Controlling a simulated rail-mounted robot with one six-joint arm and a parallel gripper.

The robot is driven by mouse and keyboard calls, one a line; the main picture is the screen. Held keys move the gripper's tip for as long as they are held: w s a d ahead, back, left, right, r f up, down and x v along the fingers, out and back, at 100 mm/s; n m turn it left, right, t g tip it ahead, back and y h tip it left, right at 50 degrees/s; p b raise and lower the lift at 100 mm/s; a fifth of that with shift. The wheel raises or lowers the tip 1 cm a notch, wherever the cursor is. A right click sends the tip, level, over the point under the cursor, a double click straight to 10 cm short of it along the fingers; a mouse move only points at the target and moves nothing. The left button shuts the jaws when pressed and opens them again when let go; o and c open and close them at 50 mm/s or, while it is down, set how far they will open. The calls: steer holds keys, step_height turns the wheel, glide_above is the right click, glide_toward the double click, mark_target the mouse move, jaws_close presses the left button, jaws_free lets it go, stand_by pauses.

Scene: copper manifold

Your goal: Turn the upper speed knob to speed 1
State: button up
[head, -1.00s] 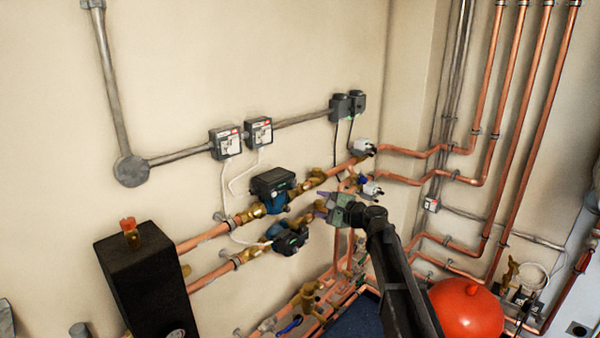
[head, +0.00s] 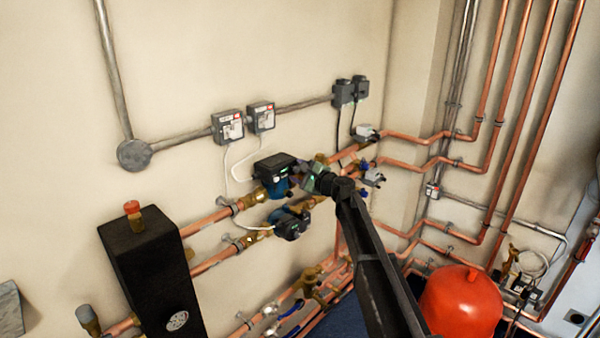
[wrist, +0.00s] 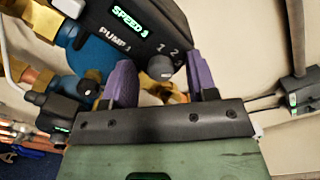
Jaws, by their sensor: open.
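The upper pump (head: 275,170) has a black head on a blue body. In the wrist view its black face (wrist: 140,30) shows a green lit display reading SPEED, its digit unclear, with PUMP lettering and the marks 1 and 2. Its dark round speed knob (wrist: 160,67) shows between my two purple fingers in that view. My gripper (wrist: 158,62) is open, with one finger on each side of the knob; contact is not visible. In the head view my gripper (head: 305,177) is just right of the upper pump's head and hides the knob.
The lower pump (head: 289,223) sits close below the upper one. Copper pipes (head: 205,222) and brass valves run on both sides. A white cable (head: 228,180) hangs from the wall boxes (head: 228,126). A red tank (head: 463,303) stands right of my arm.

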steer(key=shift+c, duration=0.2)
steer(key=c, duration=0.9)
steer(key=shift+n, duration=0.5)
steer(key=n, duration=0.3)
steer(key=shift+n, duration=0.4)
steer(key=n, duration=0.4)
steer(key=shift+f+n, duration=0.1)
steer(key=shift+n, duration=0.2)
steer(key=n, duration=0.4)
steer(key=shift+n, duration=2.3)
